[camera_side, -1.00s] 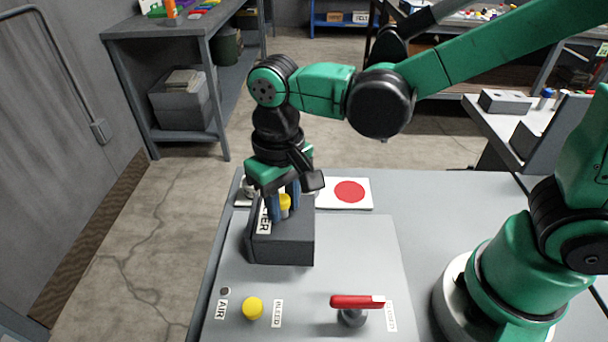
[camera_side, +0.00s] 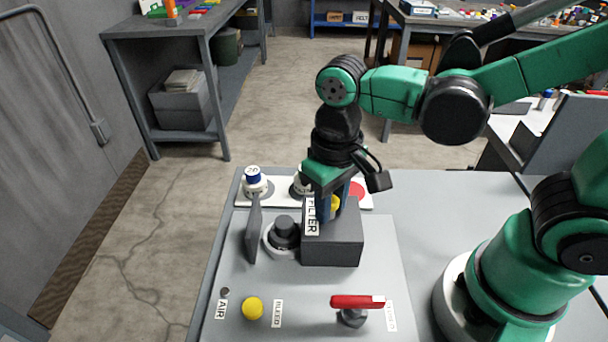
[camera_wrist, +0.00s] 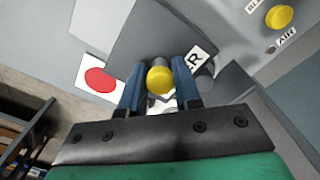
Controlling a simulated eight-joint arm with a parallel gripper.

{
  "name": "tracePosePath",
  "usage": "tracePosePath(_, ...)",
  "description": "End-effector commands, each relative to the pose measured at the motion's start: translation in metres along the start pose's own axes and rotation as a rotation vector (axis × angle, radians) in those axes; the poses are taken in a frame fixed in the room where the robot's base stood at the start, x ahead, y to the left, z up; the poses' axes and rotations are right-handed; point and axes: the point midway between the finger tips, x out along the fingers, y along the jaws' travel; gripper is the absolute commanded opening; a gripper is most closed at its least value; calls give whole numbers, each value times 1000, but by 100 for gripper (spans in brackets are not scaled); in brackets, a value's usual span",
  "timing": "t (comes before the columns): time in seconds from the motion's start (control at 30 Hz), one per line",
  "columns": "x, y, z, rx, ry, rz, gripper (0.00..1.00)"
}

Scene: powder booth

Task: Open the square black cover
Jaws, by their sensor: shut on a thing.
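The square black cover (camera_side: 333,245) is a dark box with a white FILTER label. It sits on the right of the grey panel, beside an exposed dark round fitting (camera_side: 284,232) on a pale ring. In the wrist view the cover (camera_wrist: 160,35) is a dark surface beyond the fingers. My gripper (camera_side: 334,207) is shut on the cover's yellow knob (camera_side: 336,202), which also shows between the blue fingers in the wrist view (camera_wrist: 160,80). A thin dark upright plate (camera_side: 253,230) stands left of the fitting.
The panel front carries a yellow button (camera_side: 253,308) by the BLEED label and a red-handled lever (camera_side: 357,302). Behind the panel, a blue-capped container (camera_side: 254,180) stands on a white strip, with a red disc partly hidden by my gripper. The panel's right side is clear.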

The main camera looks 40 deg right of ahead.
Motion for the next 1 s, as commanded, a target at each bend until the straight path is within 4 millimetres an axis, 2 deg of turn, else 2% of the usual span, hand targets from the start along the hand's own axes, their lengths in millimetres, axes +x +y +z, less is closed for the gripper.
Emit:
tracePosePath(0.17,0,12,12,3,2,2,0)
tracePosePath(0.5,1,14,13,2,3,3,0)
tracePosePath(0.53,1,14,13,2,3,3,34)
tracePosePath(0.6,1,14,13,1,3,2,53)
tracePosePath(0.63,1,14,13,1,3,2,59)
tracePosePath(1.0,-2,13,13,1,1,1,59)
